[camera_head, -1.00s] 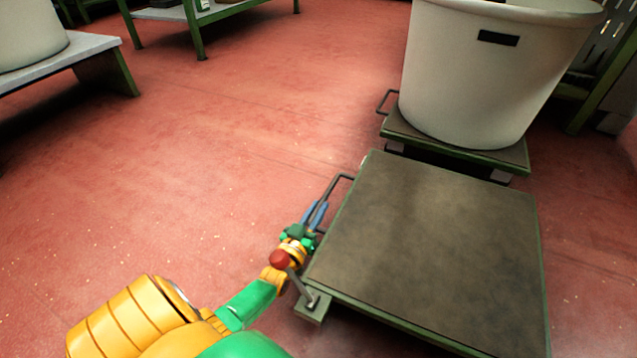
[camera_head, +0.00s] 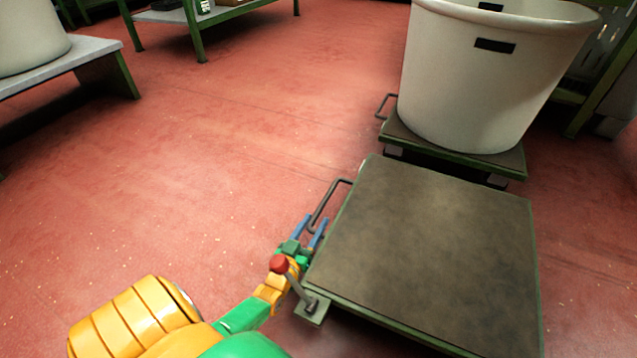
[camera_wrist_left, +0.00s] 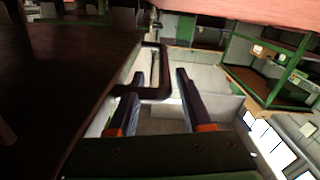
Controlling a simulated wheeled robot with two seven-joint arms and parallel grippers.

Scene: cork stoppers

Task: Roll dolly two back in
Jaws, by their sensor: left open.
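A low dolly with a flat dark top (camera_head: 430,250) and green frame stands at the lower right, bare on top. A dark U-shaped handle (camera_head: 327,199) sticks out from its left side. My left gripper (camera_head: 312,227) is open beside that side, its blue fingers pointing at the handle. In the left wrist view the handle (camera_wrist_left: 163,70) shows between and just beyond the open fingers; I cannot tell whether they touch it. No number shows on the dolly. My right gripper is out of view.
A second dolly (camera_head: 440,152) behind it carries a large white tub (camera_head: 490,80) and has its own side handle (camera_head: 384,106). A bench (camera_head: 75,68) with another tub stands far left, a green-framed table (camera_head: 175,15) at the back. The red floor (camera_head: 210,150) left is clear.

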